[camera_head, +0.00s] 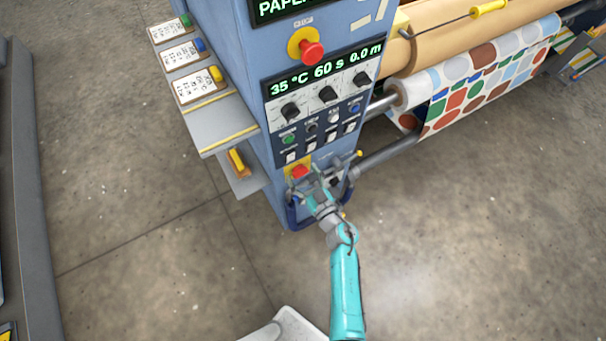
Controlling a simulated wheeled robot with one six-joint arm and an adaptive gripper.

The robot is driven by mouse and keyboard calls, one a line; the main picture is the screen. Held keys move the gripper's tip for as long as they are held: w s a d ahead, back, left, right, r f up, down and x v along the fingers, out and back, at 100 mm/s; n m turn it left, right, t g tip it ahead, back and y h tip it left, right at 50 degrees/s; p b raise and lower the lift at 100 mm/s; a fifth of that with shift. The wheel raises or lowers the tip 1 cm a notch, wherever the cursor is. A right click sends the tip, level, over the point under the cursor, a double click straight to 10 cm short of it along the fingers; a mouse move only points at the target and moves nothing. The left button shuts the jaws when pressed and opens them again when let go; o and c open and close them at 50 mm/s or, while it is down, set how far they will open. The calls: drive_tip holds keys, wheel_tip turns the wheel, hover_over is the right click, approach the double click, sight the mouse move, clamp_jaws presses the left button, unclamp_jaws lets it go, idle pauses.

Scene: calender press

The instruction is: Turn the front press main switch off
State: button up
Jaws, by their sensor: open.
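The front press cabinet (219,42) is blue, with a control panel on its front face. Low on that face is a red switch on a yellow plate (299,171), which looks like the main switch. My gripper (316,178) is open, right at the switch and partly covering its lower right side. I cannot tell whether the fingers touch it, and the switch's exact position is too small to read. My teal arm reaches up to it from the bottom of the picture.
A red emergency button (312,53) on a yellow collar sits higher up. Below it are a display (325,70), black knobs (328,95) and small buttons. Rollers with patterned fabric (490,80) extend right. The concrete floor (450,240) is clear.

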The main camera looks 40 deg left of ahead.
drive_tip(key=c, duration=1.2)
drive_tip(key=shift+o, duration=0.2)
drive_tip(key=shift+n, duration=0.3)
drive_tip(key=n, duration=0.3)
drive_tip(key=shift+n, duration=0.3)
drive_tip(key=n, duration=0.9)
drive_tip(key=shift+s+f, duration=0.1)
drive_tip(key=shift+s, duration=0.1)
drive_tip(key=shift+f+n, duration=0.1)
drive_tip(key=shift+n, duration=2.2)
